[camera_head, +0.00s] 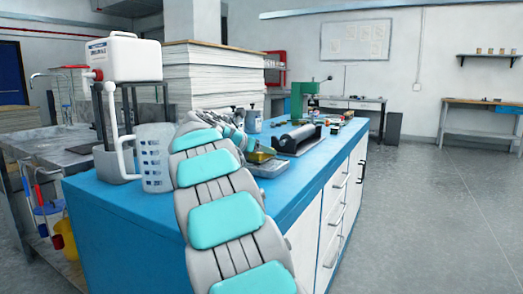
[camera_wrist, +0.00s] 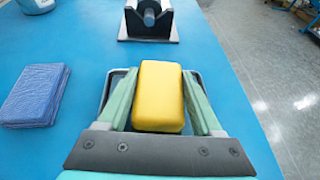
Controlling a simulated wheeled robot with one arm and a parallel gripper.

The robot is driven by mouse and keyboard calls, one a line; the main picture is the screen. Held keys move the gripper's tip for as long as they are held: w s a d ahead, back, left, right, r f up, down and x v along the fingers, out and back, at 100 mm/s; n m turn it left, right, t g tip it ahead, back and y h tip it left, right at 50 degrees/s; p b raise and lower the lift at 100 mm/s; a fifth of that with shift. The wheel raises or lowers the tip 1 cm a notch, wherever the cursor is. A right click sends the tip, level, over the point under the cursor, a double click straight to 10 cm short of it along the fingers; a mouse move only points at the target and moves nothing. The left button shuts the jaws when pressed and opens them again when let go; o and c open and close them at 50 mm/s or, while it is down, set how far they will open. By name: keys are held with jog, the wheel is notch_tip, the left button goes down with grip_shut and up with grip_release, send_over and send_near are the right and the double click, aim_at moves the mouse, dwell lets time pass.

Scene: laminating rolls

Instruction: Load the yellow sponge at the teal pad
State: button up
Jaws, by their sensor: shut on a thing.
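The yellow sponge (camera_wrist: 159,97) sits between the two pale green fingers of my gripper (camera_wrist: 159,78) in the wrist view. The gripper is shut on it. Behind and below the sponge, the rim of a shallow grey tray (camera_wrist: 107,88) shows; I cannot tell whether the sponge touches it. In the head view the sponge (camera_head: 260,156) shows as a small yellow patch at the end of my arm, above the tray (camera_head: 268,169). I cannot make out a separate teal pad in either view.
A folded blue cloth (camera_wrist: 36,95) lies left of the tray on the blue bench top (camera_wrist: 75,40). A dark roller on a stand (camera_wrist: 149,20) is beyond the tray. A white jug (camera_head: 154,158) and a canister (camera_head: 125,58) stand at the bench's left. The bench's right edge is close.

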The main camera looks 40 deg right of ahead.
jog(key=shift+r+p, duration=1.3)
jog(key=shift+r, duration=1.75)
